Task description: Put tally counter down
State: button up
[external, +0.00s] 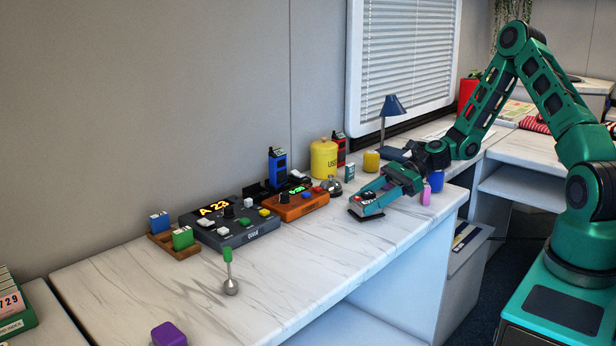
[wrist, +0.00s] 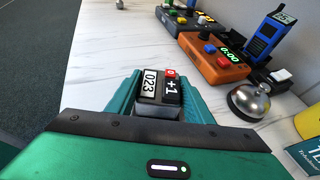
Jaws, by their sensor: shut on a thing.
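The tally counter (wrist: 157,88) is a small grey box with a display reading 023 and a black and red part marked +1. In the wrist view it sits between the two teal fingers of my gripper (wrist: 160,92). In the external view my gripper (external: 366,203) is low over the white marble counter (external: 330,230), shut on the tally counter (external: 367,197). I cannot tell whether the tally counter touches the surface.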

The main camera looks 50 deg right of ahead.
jog(key=shift+f, duration=0.15)
jog(key=o, duration=1.4)
